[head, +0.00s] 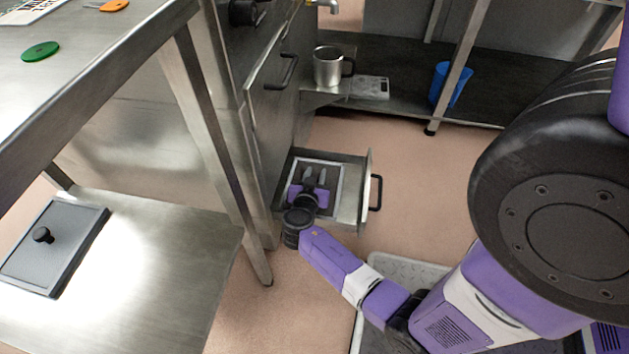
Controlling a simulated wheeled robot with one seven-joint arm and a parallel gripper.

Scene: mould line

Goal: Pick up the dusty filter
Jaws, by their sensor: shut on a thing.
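A flat grey filter panel with a pale frame (337,184) lies in or just above the open drawer, in the middle of the head view. Whether it touches the drawer floor is hard to tell. My gripper (315,175) is over this panel with its two grey fingers pointing away from me. It is shut on the panel, though the grip point is small and partly hidden by my purple wrist. Dust on the panel is too fine to see.
The open metal drawer (359,205) has a black handle at right. A dark-framed grey panel with a black knob (42,236) lies on the left lower shelf. A steel mug (328,66) and blue cup (450,84) stand behind. Floor right of the drawer is clear.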

